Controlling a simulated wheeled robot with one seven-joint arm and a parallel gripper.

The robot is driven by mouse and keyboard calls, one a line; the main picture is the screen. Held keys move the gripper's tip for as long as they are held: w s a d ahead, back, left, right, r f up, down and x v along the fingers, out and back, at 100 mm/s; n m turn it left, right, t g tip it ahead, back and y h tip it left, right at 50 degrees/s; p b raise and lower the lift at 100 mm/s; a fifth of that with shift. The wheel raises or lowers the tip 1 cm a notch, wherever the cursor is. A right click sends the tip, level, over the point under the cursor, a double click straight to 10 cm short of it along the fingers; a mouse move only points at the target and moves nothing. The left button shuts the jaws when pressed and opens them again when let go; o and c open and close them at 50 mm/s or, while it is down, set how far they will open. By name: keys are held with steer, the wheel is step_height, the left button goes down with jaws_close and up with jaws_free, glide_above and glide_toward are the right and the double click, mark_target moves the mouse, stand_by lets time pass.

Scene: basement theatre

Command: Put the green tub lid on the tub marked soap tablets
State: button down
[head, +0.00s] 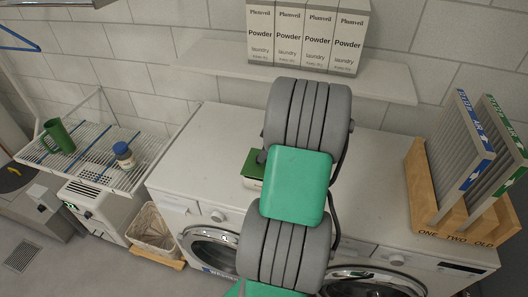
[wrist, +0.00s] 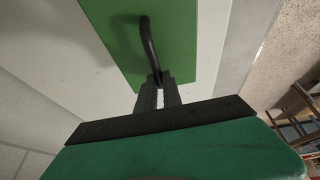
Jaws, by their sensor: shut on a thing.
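The green tub lid (wrist: 115,35) fills the upper middle of the wrist view, a flat green plate with a dark arched handle (wrist: 149,42). My gripper (wrist: 158,82) is shut on the near end of that handle. In the head view a part of the green lid (head: 253,160) shows left of my arm, over the white counter. A pale tub (head: 252,184) shows just below the lid; its marking is too small to read. My arm hides the rest of both, and I cannot tell whether the lid touches the tub's rim.
The white counter (head: 210,145) is clear to the left. A wooden rack (head: 430,195) with grey panels stands at the right. A wall shelf (head: 390,82) with powder boxes (head: 303,40) hangs behind. A wire rack (head: 88,150) at the left holds a green mug (head: 60,137) and a blue-capped bottle (head: 124,155).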

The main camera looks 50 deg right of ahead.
steer(key=shift+f, duration=0.25)
steer(key=c, duration=1.5)
jaws_free()
steer(key=shift+r, duration=0.1)
steer(key=b+v, duration=0.2)
steer(key=v, duration=0.9)
steer(key=w+a+r+m, duration=0.1)
steer(key=w+a+r, duration=0.15)
steer(key=a, duration=0.65)
steer(key=w+a+r+m, duration=0.1)
steer(key=w+a, duration=0.3)
steer(key=a, duration=0.6)
steer(key=s+a+f+m+h, duration=0.1)
steer(key=s+a, duration=0.3)
steer(key=a, duration=0.4)
steer(key=s+a+f+m, duration=0.2)
steer(key=s+a, duration=0.1)
steer(key=a, duration=0.6)
steer(key=shift+s+m+h, duration=0.3)
steer(key=shift+s+h, duration=0.1)
